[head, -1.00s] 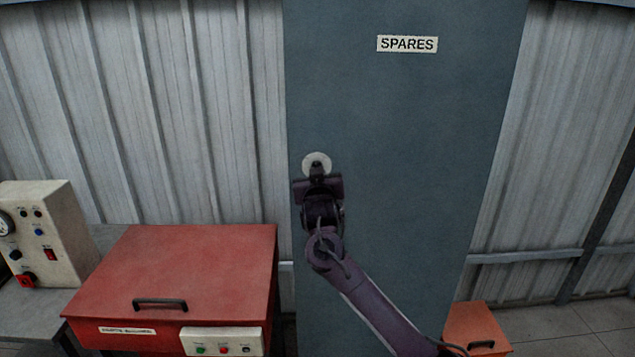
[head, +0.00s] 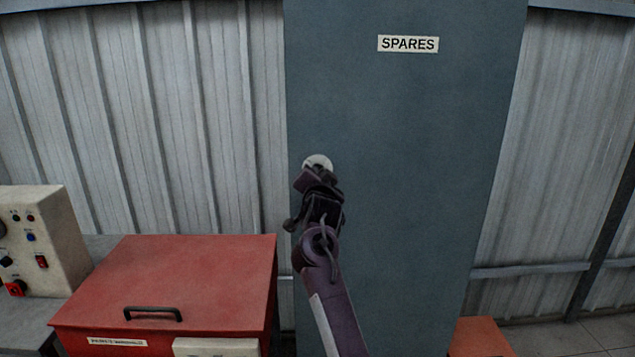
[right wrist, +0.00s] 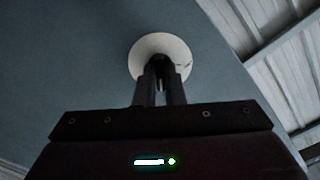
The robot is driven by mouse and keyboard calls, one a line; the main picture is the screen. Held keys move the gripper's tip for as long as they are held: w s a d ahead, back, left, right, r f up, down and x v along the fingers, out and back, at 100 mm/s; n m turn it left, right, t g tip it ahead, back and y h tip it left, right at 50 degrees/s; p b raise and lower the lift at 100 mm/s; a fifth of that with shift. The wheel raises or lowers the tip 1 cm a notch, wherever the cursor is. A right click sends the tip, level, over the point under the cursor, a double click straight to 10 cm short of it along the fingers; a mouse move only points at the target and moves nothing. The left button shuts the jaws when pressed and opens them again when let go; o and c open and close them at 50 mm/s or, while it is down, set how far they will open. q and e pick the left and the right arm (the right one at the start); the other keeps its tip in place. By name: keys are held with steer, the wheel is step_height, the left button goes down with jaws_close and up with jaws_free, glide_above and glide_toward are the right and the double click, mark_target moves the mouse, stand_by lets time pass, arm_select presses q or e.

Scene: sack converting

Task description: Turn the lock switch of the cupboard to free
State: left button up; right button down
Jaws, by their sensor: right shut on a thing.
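The blue-grey cupboard (head: 410,190) with a "SPARES" label fills the middle of the head view. Its lock switch sits on a round white plate (head: 318,160) near the door's left edge. My right gripper (head: 317,171) is at this plate and covers its lower part. In the right wrist view the white plate (right wrist: 160,50) is straight ahead, and the two fingers of my right gripper (right wrist: 160,72) are shut on the dark switch knob between them. The knob is mostly hidden, and a small mark on the plate is too small to read. My left gripper is not in view.
A red box (head: 180,275) with a black handle stands low on the left. Beside it is a beige control panel (head: 45,240) with buttons. An orange box (head: 478,337) is at the lower right. A corrugated wall (head: 150,120) is behind.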

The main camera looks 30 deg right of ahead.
steer(key=shift+m, duration=0.5)
steer(key=c, duration=1.5)
jaws_free()
steer(key=shift+s+b, duration=0.1)
steer(key=shift+b, duration=0.2)
steer(key=b+v, duration=0.2)
steer(key=v, duration=0.5)
steer(key=shift+s+a, duration=0.2)
steer(key=shift+s, duration=0.1)
steer(key=shift+f, duration=0.1)
